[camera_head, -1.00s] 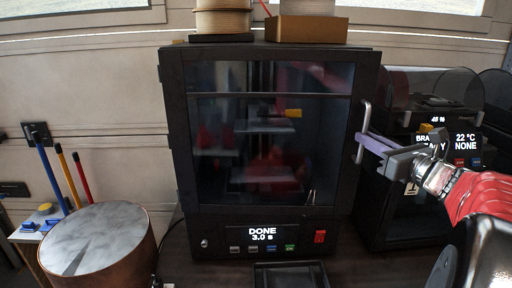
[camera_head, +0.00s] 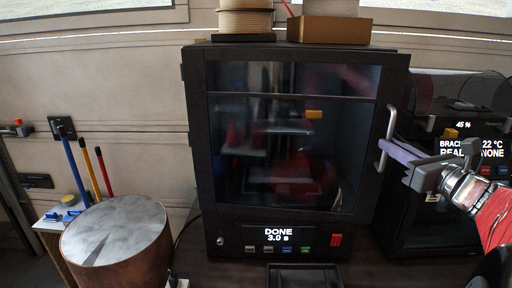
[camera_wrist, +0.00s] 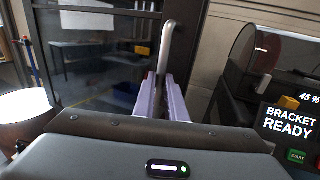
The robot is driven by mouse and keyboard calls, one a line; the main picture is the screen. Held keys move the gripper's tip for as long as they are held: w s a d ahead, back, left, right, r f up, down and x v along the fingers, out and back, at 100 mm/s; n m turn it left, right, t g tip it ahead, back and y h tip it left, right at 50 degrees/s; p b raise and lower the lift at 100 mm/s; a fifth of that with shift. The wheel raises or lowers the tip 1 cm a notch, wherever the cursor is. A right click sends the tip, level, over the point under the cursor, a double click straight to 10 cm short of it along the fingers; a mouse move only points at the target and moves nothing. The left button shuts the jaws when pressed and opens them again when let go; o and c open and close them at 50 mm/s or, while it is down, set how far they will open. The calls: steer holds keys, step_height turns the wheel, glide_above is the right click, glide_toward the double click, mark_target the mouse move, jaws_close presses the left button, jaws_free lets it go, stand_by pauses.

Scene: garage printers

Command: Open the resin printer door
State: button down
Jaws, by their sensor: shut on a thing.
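The resin printer (camera_head: 228,238) is a black cabinet with a lit panel reading "DONE 3.0 s". Its dark glass door (camera_head: 240,170) carries a pale vertical bar handle (camera_head: 391,122) at the right edge. My gripper (camera_head: 384,148) comes in from the right, its lilac fingers shut on the handle's lower part. In the wrist view, the fingers (camera_wrist: 163,88) close around the handle (camera_wrist: 167,42), hiding its lower end. I cannot tell whether the door stands slightly ajar.
A second printer (camera_head: 420,230), with "BRACKET READY" on its screen, stands close on the right, behind my arm. Spools and a cardboard box (camera_head: 328,30) sit on the resin printer. A round drum-like stool (camera_head: 120,245) and a small tool stand are at left.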

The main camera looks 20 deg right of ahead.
steer(key=shift+s+a, duration=0.75)
steer(key=shift+s, duration=0.35)
steer(key=shift+s+a, duration=0.75)
steer(key=shift+s, duration=0.35)
